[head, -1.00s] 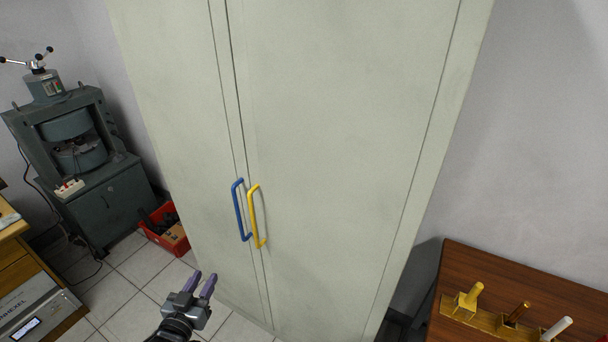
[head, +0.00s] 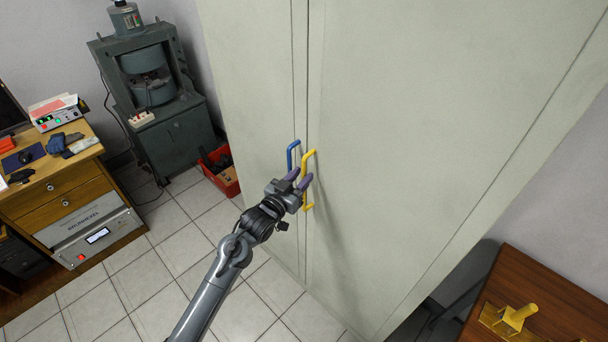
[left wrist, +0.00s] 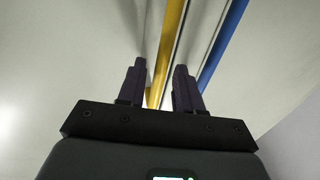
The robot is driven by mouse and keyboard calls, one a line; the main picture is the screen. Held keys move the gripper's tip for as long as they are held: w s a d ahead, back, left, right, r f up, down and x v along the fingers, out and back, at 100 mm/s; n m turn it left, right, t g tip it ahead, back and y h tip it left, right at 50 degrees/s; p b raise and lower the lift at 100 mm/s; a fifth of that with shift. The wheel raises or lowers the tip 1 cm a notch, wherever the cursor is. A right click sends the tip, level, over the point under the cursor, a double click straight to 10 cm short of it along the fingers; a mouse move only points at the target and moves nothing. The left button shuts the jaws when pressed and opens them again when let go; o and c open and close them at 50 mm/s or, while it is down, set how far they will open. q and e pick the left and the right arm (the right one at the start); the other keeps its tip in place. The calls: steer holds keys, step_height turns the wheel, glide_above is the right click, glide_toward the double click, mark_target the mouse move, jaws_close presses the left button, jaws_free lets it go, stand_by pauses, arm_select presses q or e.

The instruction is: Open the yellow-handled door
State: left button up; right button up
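The yellow handle (head: 308,158) is a vertical bar on the right-hand door (head: 420,130) of a tall pale cabinet, which is shut. A blue handle (head: 292,152) sits close beside it on the left-hand door (head: 250,100). My left gripper (head: 301,180) is open at the yellow handle's middle and hides part of it. In the left wrist view the yellow handle (left wrist: 171,45) runs between the two spread fingers (left wrist: 160,72), with the blue handle (left wrist: 222,45) outside them to the right. I cannot tell whether a finger touches the handle. My right gripper is not in view.
A wooden desk (head: 75,190) with drawers and a green press machine (head: 165,100) stand at left. A red crate (head: 221,172) is on the floor left of the cabinet. A brown table (head: 560,290) stands at right. Tiled floor in front is clear.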

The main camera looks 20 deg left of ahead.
arm_select(q)
steer(key=shift+x, duration=0.95)
steer(key=shift+c, duration=0.5)
jaws_close()
